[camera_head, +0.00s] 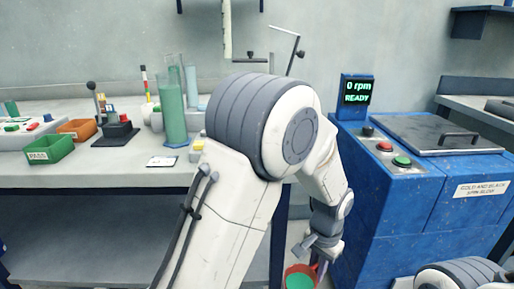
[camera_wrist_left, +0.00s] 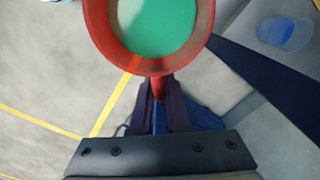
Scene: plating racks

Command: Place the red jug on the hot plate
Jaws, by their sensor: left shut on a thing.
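The red jug (camera_head: 300,271) holds green liquid and shows at the bottom of the head view, beyond the table's front right corner. In the left wrist view the red jug (camera_wrist_left: 150,68) is seen from above, its top cut off by the frame. My left gripper (camera_head: 322,252) is shut on the jug's handle; the wrist view shows the handle between the fingers (camera_wrist_left: 160,108). The jug hangs over the floor. I cannot make out a hot plate for sure in either view. My right gripper is out of view.
A grey table (camera_head: 225,180) carries glass cylinders (camera_head: 173,115), a green bin (camera_head: 50,149), an orange bin (camera_head: 76,129) and a black device (camera_head: 116,132). A blue machine (camera_head: 400,210) with a "0 rpm READY" display (camera_head: 357,92) stands right. A blue cup (camera_wrist_left: 285,34) shows in the wrist view.

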